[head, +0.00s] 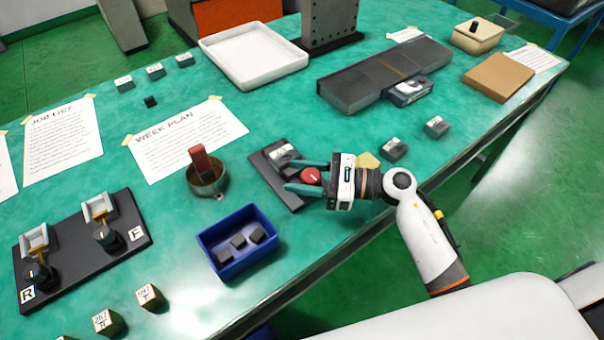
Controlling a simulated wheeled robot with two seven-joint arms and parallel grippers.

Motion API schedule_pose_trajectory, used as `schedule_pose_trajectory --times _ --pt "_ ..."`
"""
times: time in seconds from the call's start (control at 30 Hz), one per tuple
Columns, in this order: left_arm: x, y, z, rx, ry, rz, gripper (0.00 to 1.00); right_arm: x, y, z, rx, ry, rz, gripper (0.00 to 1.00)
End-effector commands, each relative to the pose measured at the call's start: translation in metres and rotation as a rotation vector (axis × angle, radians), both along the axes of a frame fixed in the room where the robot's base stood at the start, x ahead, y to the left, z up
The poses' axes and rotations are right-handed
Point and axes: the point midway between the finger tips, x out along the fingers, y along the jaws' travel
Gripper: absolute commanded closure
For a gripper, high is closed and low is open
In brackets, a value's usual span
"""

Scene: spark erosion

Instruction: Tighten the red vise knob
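The red vise knob (311,176) sits at the right end of a small dark vise (267,170) with a pale labelled block (284,154) at its far side. My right gripper (296,175) reaches in from the right, with one teal finger on the far side of the knob and one on the near side. The knob fills most of the gap between the fingers; whether they press on it cannot be told. The fingers hide part of the vise. My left gripper is not in view.
A blue bin (203,238) with dark blocks and a round metal cup (191,183) with a red piece stand left of the vise. Small labelled blocks (393,150) lie right of it. A black two-station fixture (135,247) is at left. A white tray (290,59) stands behind.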

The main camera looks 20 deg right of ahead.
Motion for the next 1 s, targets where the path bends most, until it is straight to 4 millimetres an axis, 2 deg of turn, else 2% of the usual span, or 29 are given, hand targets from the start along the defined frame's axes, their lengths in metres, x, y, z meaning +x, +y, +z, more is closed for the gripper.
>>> schedule_pose_trajectory --times 0.03,0.2,0.57,1.0 --pt "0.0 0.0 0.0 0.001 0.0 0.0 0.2 0.0 0.0 0.0 0.0 0.0 0.0 0.62" --pt "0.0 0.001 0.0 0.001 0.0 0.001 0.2 0.0 0.0 0.0 0.0 0.0 0.0 0.87" --pt "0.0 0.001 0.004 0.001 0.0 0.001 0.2 0.0 0.0 0.001 -0.001 0.0 -0.068 0.87" --pt "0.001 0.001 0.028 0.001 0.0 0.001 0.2 0.004 -0.004 0.004 0.001 0.002 -0.422 0.87"
